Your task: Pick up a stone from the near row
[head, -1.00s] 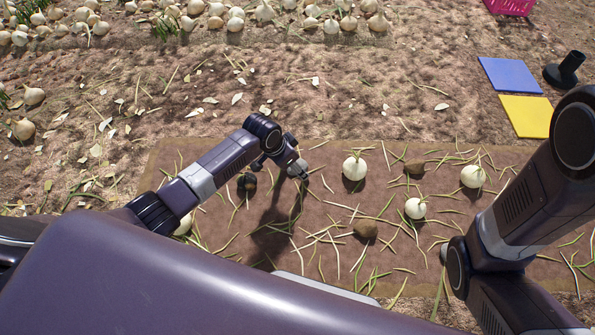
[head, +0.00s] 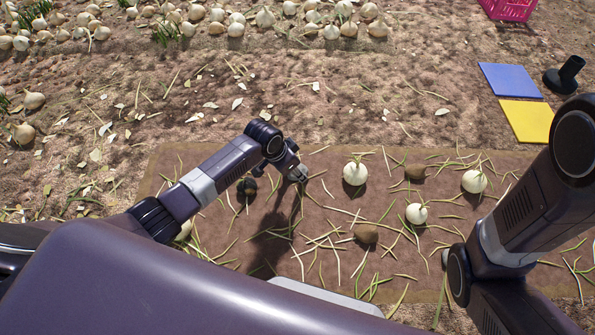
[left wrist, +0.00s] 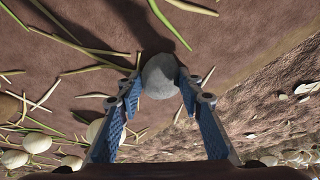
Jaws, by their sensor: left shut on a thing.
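My left gripper (head: 296,175) is over the brown mat (head: 310,215), just left of a white onion (head: 354,172). In the left wrist view its blue-padded fingers (left wrist: 158,92) are shut on a round grey stone (left wrist: 159,74), held at the fingertips. In the head view the stone is small and partly covered by the gripper. A brown stone (head: 366,234) lies in the near part of the mat. Another brown stone (head: 415,171) lies farther back, and a dark lump (head: 247,187) lies left of my gripper. My right arm shows at the right; its gripper is out of view.
More white onions (head: 416,213) and (head: 474,181) lie on the mat among scattered green and pale stalks. A blue panel (head: 510,79), a yellow panel (head: 527,119), a black stand (head: 565,74) and a pink crate (head: 508,9) are at the back right. Onion rows line the far soil.

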